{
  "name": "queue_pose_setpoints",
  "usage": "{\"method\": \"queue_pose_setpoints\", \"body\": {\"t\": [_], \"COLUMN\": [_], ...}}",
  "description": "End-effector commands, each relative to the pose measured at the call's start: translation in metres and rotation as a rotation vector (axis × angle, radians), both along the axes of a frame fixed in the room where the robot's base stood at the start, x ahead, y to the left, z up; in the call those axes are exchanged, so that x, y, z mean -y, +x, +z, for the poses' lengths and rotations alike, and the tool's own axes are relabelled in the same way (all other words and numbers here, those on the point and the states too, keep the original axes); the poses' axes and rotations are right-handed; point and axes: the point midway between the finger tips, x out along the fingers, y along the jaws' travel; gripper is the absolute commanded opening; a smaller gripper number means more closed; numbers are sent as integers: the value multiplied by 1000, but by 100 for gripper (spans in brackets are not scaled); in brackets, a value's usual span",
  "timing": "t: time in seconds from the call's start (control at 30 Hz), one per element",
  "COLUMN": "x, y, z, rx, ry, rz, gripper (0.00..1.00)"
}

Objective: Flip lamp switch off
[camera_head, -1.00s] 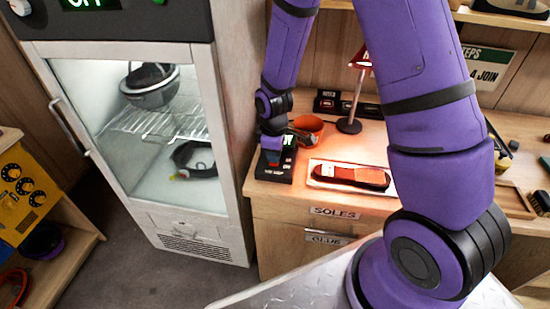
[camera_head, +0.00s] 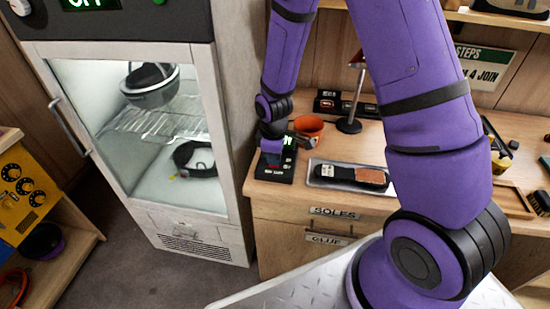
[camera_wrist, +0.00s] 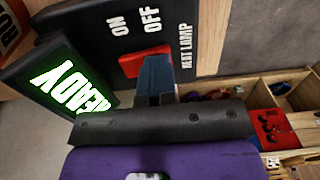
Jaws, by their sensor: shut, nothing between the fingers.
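The black switch box (camera_head: 263,174) sits at the left end of the workbench. In the wrist view its panel (camera_wrist: 105,30) reads ON, OFF and HEAT LAMP, with a red rocker switch (camera_wrist: 143,58) below the words. My gripper (camera_wrist: 156,78) is shut and empty, its fingertips right at the red switch and partly covering it; I cannot tell whether they touch. The head view shows my gripper (camera_head: 272,158) low over the box. The heat lamp (camera_head: 352,98) stands behind on a thin stem, its red shade partly behind my arm, and casts no red glow.
A tray (camera_head: 316,182) with a shoe sole lies right of the box, and an orange bowl (camera_head: 309,125) stands behind. A lit READY display (camera_wrist: 68,88) is beside the switch panel. A glass-door cabinet (camera_head: 200,215) stands close on the left.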

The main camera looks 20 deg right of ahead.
Motion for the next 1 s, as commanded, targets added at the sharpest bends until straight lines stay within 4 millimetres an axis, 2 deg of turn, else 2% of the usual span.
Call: {"method": "queue_pose_setpoints", "body": {"t": [1.0], "x": [0], "y": [1], "z": [65], "rx": [2], "ry": [1], "rz": [-1], "gripper": [0]}}
